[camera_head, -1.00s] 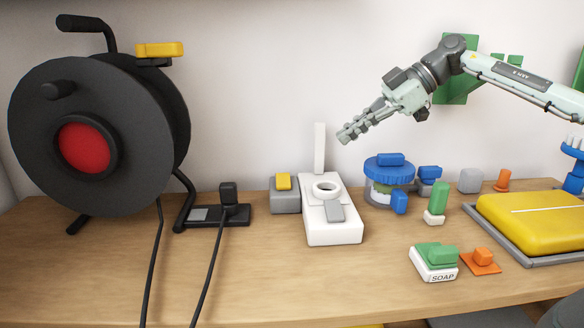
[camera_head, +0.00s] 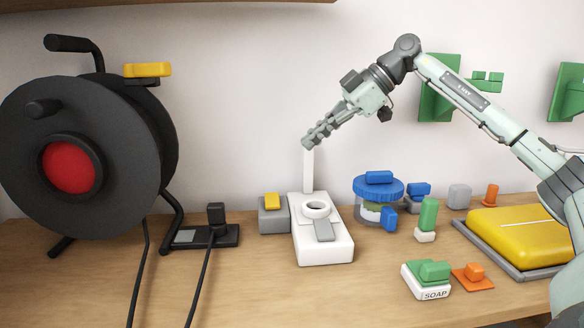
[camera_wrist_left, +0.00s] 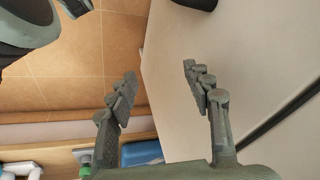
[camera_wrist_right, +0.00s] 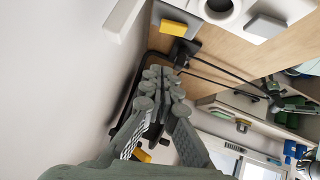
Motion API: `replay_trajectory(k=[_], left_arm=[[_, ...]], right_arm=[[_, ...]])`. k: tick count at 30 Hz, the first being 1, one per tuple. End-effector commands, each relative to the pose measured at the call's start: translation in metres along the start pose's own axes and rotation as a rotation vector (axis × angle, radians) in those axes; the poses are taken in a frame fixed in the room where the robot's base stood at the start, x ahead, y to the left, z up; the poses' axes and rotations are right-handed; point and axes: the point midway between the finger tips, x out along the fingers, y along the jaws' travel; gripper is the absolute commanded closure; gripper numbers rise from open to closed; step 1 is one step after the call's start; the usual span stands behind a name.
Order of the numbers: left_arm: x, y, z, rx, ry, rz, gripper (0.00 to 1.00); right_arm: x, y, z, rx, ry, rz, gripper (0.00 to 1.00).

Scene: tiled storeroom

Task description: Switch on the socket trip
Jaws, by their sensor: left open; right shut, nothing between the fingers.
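A white unit (camera_head: 325,247) with a ring, a grey rocker and an upright white post (camera_head: 308,172) stands on the bench. A grey box (camera_head: 270,221) with a yellow top piece (camera_head: 272,200) is beside it. A black socket strip (camera_head: 228,236) with a plug and a grey rocker (camera_head: 187,236) lies further left. None bears a readable label naming it the socket trip. My right gripper (camera_head: 308,143) is shut and empty, at the post's top in the head view; contact cannot be told. In the right wrist view its fingers (camera_wrist_right: 161,76) are together. My left gripper (camera_wrist_left: 160,78) is open and empty.
A black cable reel (camera_head: 90,140) fills the left, its cables hanging over the bench front. A blue-lidded jar (camera_head: 378,190), soap block (camera_head: 427,280) and yellow item on a tray (camera_head: 520,235) stand right. The bench front between the strip and soap is clear.

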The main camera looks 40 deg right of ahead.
Motion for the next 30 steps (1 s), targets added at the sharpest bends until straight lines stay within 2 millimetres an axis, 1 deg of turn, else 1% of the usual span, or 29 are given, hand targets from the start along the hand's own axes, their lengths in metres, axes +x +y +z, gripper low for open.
replay_trajectory(k=[5,12,15,16,19,21,25,30], left_arm=[[-0.006,-0.001,0.001,0.000,0.003,-0.005,0.49],[-0.016,-0.003,0.003,-0.001,0.005,-0.010,0.49],[-0.020,-0.003,0.003,-0.001,0.007,-0.012,0.49],[-0.020,-0.003,0.003,-0.001,0.007,-0.012,0.49],[-0.025,-0.003,0.000,-0.001,0.024,-0.014,0.49],[-0.028,0.000,-0.010,0.002,0.071,-0.006,0.49],[-0.028,0.004,-0.018,0.005,0.104,0.002,0.49],[-0.028,0.005,-0.021,0.006,0.115,0.004,0.49]], right_arm=[[0.029,-0.002,0.001,-0.001,-0.001,-0.005,1.00],[0.081,-0.002,0.001,-0.001,0.000,-0.006,1.00],[0.100,-0.002,0.000,-0.001,0.001,-0.005,1.00],[0.104,-0.002,0.007,0.002,-0.002,-0.004,1.00],[0.113,-0.001,0.019,0.002,-0.002,-0.002,1.00],[0.118,-0.001,0.023,0.001,-0.002,-0.002,1.00],[0.123,-0.001,0.028,0.000,-0.001,-0.001,1.00],[0.124,-0.001,0.029,0.000,-0.001,-0.001,1.00]])
